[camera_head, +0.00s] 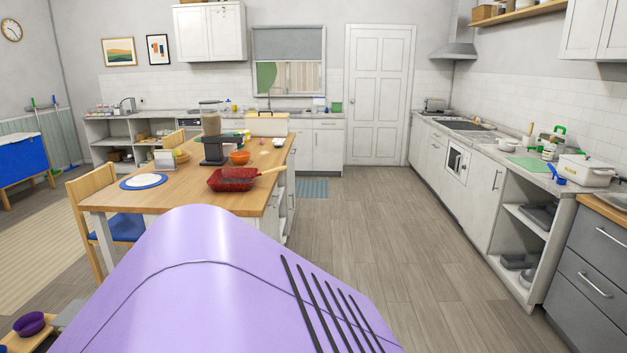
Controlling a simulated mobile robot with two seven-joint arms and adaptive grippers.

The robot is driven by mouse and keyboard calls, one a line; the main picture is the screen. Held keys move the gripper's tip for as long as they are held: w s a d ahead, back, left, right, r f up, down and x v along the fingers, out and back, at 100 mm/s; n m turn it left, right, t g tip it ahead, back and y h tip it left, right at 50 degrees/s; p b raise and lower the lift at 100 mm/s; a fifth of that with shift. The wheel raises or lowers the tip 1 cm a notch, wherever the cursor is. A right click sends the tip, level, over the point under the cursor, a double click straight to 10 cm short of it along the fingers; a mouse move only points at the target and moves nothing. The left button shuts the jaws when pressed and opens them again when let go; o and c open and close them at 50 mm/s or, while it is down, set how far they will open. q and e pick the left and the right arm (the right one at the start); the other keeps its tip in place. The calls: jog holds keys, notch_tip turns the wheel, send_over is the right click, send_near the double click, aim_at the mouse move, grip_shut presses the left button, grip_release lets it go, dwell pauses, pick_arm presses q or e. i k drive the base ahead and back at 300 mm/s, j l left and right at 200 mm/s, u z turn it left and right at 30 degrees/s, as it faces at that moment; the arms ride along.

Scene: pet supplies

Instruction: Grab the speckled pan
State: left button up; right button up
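A red pan (232,182) with a light wooden handle (272,171) sits on the wooden table (200,196), near its right front edge. The handle points right. The pan has dark marks on its red surface, but it is too small to tell clearly whether they are speckles. Neither of my grippers shows in the head view.
Near the pan stand an orange bowl (239,157), a black appliance (213,150) and a white plate on a blue mat (131,185). A wooden chair (95,190) is at the table's left. The floor (380,240) right of the table is clear, up to the right-hand counters.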

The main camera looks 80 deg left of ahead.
aim_at(233, 179)
jog(key=u, duration=3.1)
jog(key=i+l+u, duration=0.2)
jog(key=i+l, duration=0.6)
jog(key=i+l+u, duration=0.2)
jog(key=i+l, duration=0.65)
